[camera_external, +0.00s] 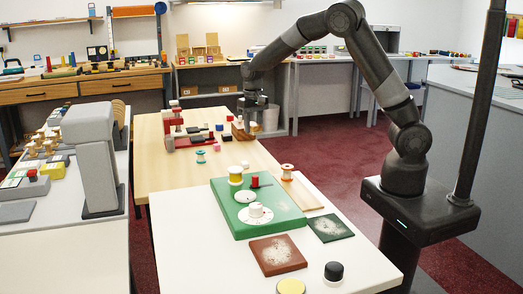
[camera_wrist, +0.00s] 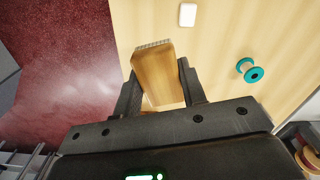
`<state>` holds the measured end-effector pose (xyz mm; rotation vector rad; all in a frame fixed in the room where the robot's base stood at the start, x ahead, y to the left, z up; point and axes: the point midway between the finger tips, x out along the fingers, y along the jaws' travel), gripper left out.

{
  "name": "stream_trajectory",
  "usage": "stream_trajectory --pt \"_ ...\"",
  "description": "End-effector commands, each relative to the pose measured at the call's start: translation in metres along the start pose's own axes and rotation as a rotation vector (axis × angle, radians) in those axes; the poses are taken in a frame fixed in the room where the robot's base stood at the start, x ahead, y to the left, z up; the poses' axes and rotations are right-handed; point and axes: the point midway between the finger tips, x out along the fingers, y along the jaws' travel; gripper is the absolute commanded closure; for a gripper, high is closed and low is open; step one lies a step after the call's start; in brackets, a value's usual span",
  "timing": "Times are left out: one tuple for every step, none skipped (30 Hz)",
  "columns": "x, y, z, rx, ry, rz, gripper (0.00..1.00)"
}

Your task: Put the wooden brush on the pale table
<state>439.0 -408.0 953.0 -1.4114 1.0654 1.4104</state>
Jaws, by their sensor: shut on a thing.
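The wooden brush (camera_wrist: 160,75) is a light brown block with a bristle edge at its far end. My gripper (camera_wrist: 163,95) is shut on it, with one finger on each side. In the external view my gripper (camera_external: 252,112) points down over the far right edge of the light wooden table (camera_external: 165,170), and the brush (camera_external: 241,131) shows just below it. I cannot tell whether the brush touches that table. A pale white table (camera_external: 180,262) stands in front, nearer the camera.
A teal spool (camera_wrist: 250,70) and a white block (camera_wrist: 187,14) lie near the brush. Red blocks (camera_external: 195,139) stand left of my gripper. The white table holds a green board (camera_external: 235,212), a brown square (camera_external: 277,255) and a dark green square (camera_external: 330,228); its left front is clear.

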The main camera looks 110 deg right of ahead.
Motion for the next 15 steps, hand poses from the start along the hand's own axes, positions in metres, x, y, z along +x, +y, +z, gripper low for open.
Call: stream_trajectory --pt "0.003 0.024 -0.019 0.052 0.0 0.003 0.85" --pt "0.003 0.035 -0.028 0.078 0.0 0.002 0.85" --pt "0.004 0.051 -0.038 0.11 -0.001 0.003 0.85" --pt "0.005 0.062 -0.046 0.133 -0.001 0.003 0.85" --pt "0.005 0.073 -0.053 0.156 0.0 0.002 0.85" --pt "0.006 0.086 -0.061 0.181 0.0 0.002 0.85" --pt "0.006 0.095 -0.066 0.197 0.0 0.002 0.85" --pt "0.006 0.103 -0.07 0.212 0.0 0.002 0.85" --pt "0.006 0.112 -0.075 0.23 0.0 0.001 0.85" --pt "0.007 0.118 -0.078 0.241 -0.001 0.001 0.85" --pt "0.007 0.124 -0.081 0.252 -0.001 0.001 0.85" --pt "0.007 0.13 -0.084 0.261 -0.001 0.001 0.85" --pt "0.007 0.132 -0.085 0.267 -0.001 0.001 0.85" --pt "0.008 0.134 -0.086 0.27 -0.001 0.001 0.85" --pt "0.01 0.133 -0.088 0.274 -0.001 0.001 0.85"
